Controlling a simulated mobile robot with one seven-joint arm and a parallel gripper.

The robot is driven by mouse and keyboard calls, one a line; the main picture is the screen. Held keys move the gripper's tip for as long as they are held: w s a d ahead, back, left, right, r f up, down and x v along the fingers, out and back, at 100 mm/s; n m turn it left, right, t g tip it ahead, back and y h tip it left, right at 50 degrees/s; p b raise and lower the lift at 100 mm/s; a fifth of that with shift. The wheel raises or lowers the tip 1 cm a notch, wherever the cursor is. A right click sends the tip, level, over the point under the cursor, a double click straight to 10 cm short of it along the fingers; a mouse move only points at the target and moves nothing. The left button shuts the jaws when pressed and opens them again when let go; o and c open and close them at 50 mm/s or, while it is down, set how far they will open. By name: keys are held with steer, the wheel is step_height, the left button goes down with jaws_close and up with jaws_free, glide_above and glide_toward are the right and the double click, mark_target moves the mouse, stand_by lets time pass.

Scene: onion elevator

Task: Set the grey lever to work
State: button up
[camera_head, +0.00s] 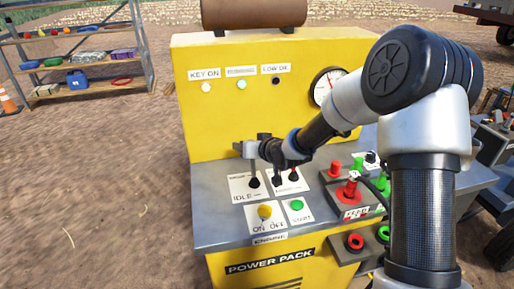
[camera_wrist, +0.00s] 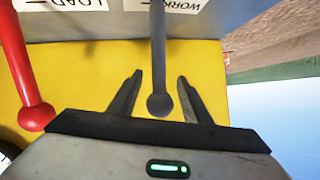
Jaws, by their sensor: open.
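The grey lever (camera_wrist: 159,104) shows in the wrist view as a dark grey rod with a ball end. Its ball and upper rod are between the two open fingers of my gripper (camera_wrist: 160,76), with a visible gap on both sides. A white label beside the rod reads WORK, upside down in this view. In the head view my gripper (camera_head: 262,148) is over the sloping control panel (camera_head: 215,195), in front of the yellow upright face.
A red lever (camera_wrist: 35,115) stands left of my gripper in the wrist view, close to it. The panel also has a yellow ON/OFF knob (camera_head: 265,211), a green START button (camera_head: 297,205) and a red-and-green control box (camera_head: 350,190) at the right.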

steer(key=p+v, duration=0.3)
steer(key=v, duration=1.3)
steer(key=shift+s+d+r, duration=0.2)
steer(key=shift+s, duration=0.1)
